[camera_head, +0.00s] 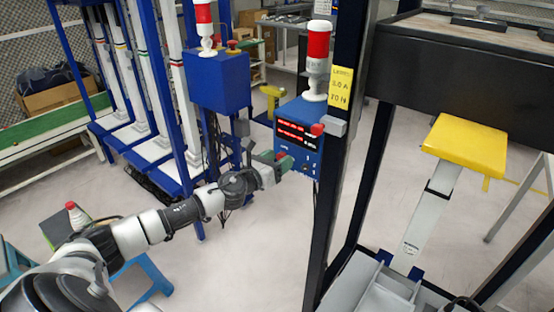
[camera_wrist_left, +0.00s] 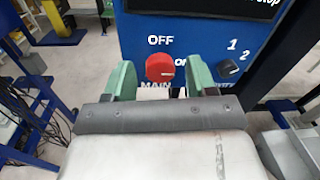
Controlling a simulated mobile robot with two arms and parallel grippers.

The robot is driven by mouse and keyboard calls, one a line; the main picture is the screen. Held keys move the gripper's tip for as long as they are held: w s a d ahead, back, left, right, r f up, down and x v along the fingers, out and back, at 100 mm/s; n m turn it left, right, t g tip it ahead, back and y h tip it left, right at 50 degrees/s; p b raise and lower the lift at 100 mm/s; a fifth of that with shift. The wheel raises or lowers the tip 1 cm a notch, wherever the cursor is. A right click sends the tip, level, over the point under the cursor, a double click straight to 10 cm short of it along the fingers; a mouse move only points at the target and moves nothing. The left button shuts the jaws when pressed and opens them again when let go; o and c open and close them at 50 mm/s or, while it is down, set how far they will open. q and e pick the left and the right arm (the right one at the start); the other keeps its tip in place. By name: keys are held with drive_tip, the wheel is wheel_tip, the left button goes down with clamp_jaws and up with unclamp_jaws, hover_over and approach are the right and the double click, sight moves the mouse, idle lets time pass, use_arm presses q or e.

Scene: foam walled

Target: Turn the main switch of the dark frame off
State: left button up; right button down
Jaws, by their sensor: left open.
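A blue control box (camera_head: 312,112) with red lit displays is mounted beside the post of the dark frame (camera_head: 351,120). My left gripper (camera_head: 283,162) reaches its lower front from the left. In the left wrist view, the round red main switch (camera_wrist_left: 160,67) sits on the blue panel, with "OFF" above it, "on" to its right and "MAIN" below. My open left gripper (camera_wrist_left: 161,77) has one green finger on each side of the switch, with gaps visible; contact is unclear. The knob's pointing direction is too small to tell. My right gripper is not in view.
A black "1/2" selector knob (camera_wrist_left: 228,67) sits right of the switch. A grey box with a red button (camera_head: 317,129) projects by the post. A red-white signal lamp (camera_head: 317,60) tops the control box. Another blue box (camera_head: 219,82) stands on the left frame.

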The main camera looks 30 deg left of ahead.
use_arm(q)
drive_tip(key=c, duration=0.9)
drive_tip(key=shift+c, duration=0.2)
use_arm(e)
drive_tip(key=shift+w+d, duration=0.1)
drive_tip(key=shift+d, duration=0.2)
